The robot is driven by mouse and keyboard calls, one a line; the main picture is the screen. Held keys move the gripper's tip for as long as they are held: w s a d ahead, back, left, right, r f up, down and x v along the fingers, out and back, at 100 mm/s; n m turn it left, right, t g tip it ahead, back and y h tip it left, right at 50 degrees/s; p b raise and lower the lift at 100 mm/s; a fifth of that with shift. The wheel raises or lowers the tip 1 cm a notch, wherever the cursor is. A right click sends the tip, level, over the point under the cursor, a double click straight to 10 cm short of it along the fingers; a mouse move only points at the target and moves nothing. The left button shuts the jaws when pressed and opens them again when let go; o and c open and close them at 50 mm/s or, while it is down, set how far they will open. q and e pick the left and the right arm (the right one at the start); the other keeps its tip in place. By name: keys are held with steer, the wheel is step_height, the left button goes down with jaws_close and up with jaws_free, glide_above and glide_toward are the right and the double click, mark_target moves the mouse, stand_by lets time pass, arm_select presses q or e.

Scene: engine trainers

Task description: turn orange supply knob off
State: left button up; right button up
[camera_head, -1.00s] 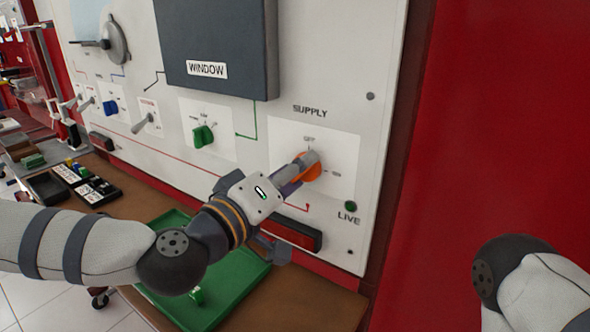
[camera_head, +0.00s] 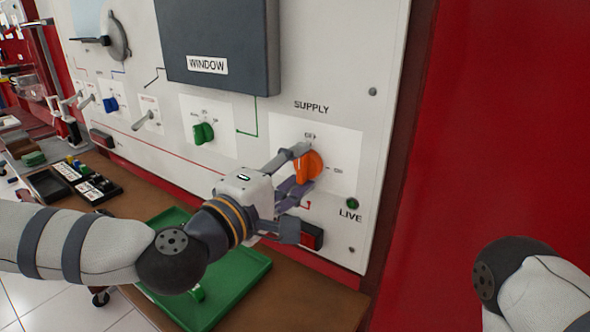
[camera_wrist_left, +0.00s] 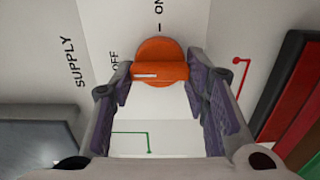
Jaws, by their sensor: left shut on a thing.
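The orange supply knob (camera_head: 309,166) is on its white plate on the upright panel, below the SUPPLY label. Its grip bar stands about upright in the head view, towards OFF at the top; ON is to the right. In the left wrist view the knob (camera_wrist_left: 160,70) shows a white mark on the bar's end nearest OFF. My left gripper (camera_head: 303,169) is shut on the knob, one finger at the upper end of the bar and one at the lower. The fingers (camera_wrist_left: 158,74) flank the bar in the left wrist view. My right gripper is out of view.
The green LIVE lamp (camera_head: 352,203) and a dark red-faced block (camera_head: 312,236) are close to the left gripper. A grey WINDOW box (camera_head: 217,45) juts out above. A green tray (camera_head: 240,275) lies on the bench below. My right arm is at the lower right.

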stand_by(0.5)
arm_select(q)
steer(key=o, duration=1.1)
steer(key=shift+o, duration=0.2)
steer(key=v, duration=0.7)
steer(key=shift+s, duration=0.25)
steer(key=shift+a, duration=0.15)
